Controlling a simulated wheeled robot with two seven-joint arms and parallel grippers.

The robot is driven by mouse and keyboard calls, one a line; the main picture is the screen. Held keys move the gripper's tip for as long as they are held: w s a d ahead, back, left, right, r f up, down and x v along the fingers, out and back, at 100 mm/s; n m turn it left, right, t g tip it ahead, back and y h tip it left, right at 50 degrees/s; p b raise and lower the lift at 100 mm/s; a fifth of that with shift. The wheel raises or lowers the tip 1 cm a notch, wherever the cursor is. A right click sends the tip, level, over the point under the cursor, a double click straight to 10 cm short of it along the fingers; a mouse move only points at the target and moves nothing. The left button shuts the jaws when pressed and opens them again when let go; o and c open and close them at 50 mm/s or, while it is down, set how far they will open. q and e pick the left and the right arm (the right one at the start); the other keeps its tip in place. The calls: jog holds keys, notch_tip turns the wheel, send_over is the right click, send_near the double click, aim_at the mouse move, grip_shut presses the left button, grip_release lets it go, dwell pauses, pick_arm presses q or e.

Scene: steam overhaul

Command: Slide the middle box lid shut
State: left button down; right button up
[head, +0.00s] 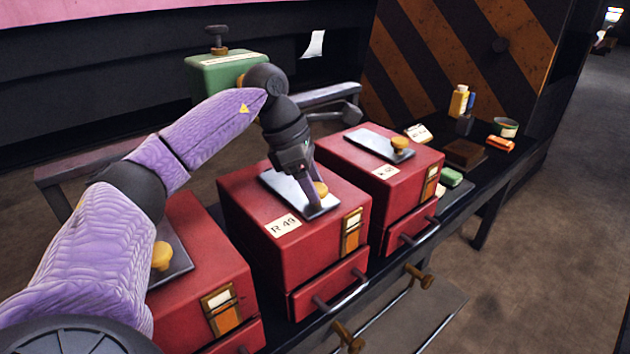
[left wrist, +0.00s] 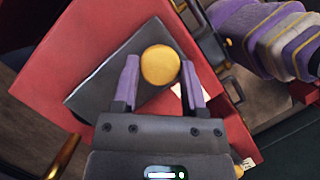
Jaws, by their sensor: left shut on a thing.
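The middle red box (head: 248,206) carries a label reading R 49 on its top. Its grey metal lid (head: 283,186) lies on the top, with a round yellow knob (head: 321,188) near the lid's front end. My left gripper (head: 318,196) reaches down from above and is shut on the knob. In the left wrist view, the knob (left wrist: 160,65) sits between the two purple fingers, above the dark lid (left wrist: 105,85). The fingers and wrist hide part of the lid, and I cannot tell whether any opening shows beneath it. My right gripper is not in view.
Similar red boxes with knobbed lids stand at the right (head: 362,165) and left (head: 187,290). A green box (head: 215,77) stands behind. Small bottles and tins, including a yellow bottle (head: 458,102), are at the bench's right end. Drawer handles stick out in front.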

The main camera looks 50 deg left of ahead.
pick_arm(q)
jog(key=shift+w+a+r+p, duration=0.15)
jog(key=shift+a+p, duration=0.4)
jog(key=shift+a, duration=0.6)
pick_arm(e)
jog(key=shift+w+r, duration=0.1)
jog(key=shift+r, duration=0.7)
pick_arm(q)
jog(key=c, duration=0.5)
grip_release()
jog(key=shift+a, duration=0.1)
jog(key=o, duration=0.4)
jog(key=shift+a, duration=0.1)
jog(key=shift+c, duration=0.2)
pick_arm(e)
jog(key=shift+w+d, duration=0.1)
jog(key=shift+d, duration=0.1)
